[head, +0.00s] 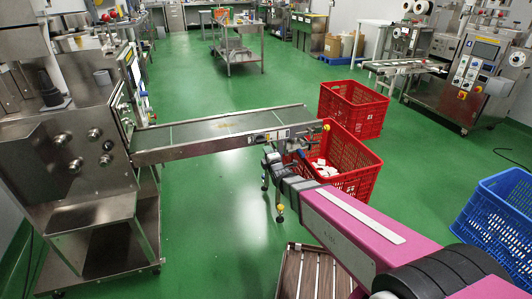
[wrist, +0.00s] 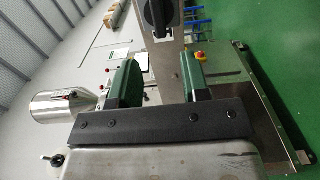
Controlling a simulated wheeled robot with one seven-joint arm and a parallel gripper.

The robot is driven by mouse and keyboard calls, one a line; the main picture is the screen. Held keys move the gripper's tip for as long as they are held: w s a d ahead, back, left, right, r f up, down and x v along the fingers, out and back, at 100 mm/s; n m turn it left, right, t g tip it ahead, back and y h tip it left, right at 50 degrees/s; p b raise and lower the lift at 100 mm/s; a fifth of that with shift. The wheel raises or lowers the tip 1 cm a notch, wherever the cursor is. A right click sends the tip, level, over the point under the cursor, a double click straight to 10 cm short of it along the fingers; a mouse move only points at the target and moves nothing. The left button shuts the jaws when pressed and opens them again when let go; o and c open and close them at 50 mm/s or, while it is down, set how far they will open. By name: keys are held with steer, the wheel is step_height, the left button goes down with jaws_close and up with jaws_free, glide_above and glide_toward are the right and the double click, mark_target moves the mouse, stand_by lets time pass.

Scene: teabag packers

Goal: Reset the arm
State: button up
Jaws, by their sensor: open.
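My gripper (wrist: 160,62) is open in the wrist view, with its two green-padded fingers apart and nothing held between them. Beyond the fingers is a steel machine part with a black knob (wrist: 157,13). In the head view my pink arm reaches from the lower right toward the middle. Its dark end is near the outer end of the conveyor (head: 220,129), and the fingers are too small there to make out. Whether the arm's end touches the conveyor cannot be told.
A red crate (head: 350,186) with white packets stands by the conveyor's end, partly behind my arm. Another red crate (head: 352,112) is behind it. A blue crate (head: 495,222) is at right, a slatted wooden pallet (head: 312,272) below. Green floor is open at left centre.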

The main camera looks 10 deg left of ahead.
steer(key=d+f+m+g+h, duration=0.35)
steer(key=d+m, duration=0.25)
steer(key=d, duration=0.5)
steer(key=d+f+m+g+h, duration=0.2)
steer(key=d+m+g+h, duration=0.15)
steer(key=d+m, duration=0.55)
steer(key=s+d+m+g+h, duration=0.2)
steer(key=s+d+m+g, duration=0.6)
steer(key=s+d, duration=0.7)
steer(key=d+m, duration=0.1)
steer(key=d, duration=0.3)
steer(key=shift+d+m+h, duration=0.15)
steer(key=shift+m+h, duration=0.15)
